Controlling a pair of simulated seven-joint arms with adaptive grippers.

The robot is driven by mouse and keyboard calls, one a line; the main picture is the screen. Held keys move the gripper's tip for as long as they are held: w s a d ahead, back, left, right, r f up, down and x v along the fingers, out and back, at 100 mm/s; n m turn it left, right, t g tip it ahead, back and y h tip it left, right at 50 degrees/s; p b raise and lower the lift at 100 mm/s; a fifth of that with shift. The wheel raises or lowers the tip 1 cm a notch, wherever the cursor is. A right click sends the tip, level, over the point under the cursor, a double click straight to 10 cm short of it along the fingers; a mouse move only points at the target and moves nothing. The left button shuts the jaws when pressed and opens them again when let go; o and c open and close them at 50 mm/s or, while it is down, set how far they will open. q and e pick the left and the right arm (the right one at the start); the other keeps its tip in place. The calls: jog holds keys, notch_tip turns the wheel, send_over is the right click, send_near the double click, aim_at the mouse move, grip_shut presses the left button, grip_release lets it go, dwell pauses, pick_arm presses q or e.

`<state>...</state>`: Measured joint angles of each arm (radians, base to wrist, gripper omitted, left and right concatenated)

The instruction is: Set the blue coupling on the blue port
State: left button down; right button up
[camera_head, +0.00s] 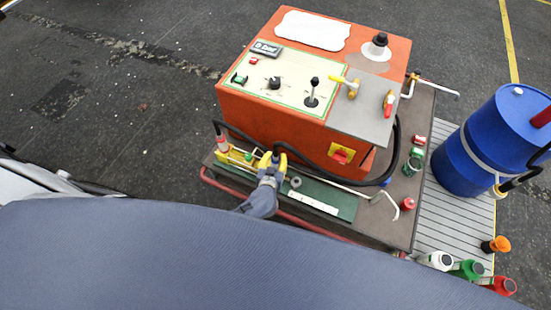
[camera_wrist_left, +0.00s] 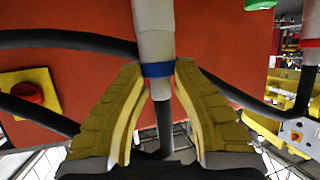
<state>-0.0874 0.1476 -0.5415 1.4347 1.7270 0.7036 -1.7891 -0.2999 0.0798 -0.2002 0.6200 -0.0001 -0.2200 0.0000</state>
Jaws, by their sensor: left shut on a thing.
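The blue coupling (camera_wrist_left: 157,69) is a pale grey cylinder with a blue band, and a dark hose runs from it. My left gripper (camera_wrist_left: 160,85) has its yellow fingers shut on it around the band. In the head view my left gripper (camera_head: 272,159) is at the front of the orange machine, above the green strip on the cart. The coupling is small and mostly hidden by the fingers there. A small blue spot (camera_head: 387,182) shows on the cart deck at the right; I cannot tell if it is the blue port. My right gripper is not in view.
A yellow rack (camera_head: 238,156) with a red-banded coupling (camera_head: 221,144) stands to the left. The orange machine (camera_head: 290,120) rises behind, with a yellow-and-red stop button (camera_head: 341,154). Black hoses loop across its front. A blue drum (camera_head: 490,140) and several bottles stand at the right.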

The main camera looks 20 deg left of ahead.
pick_arm(q)
jog(key=shift+f, duration=0.65)
jog(key=c, duration=1.3)
grip_release()
jog(key=shift+s, duration=0.1)
jog(key=shift+v, duration=5.4)
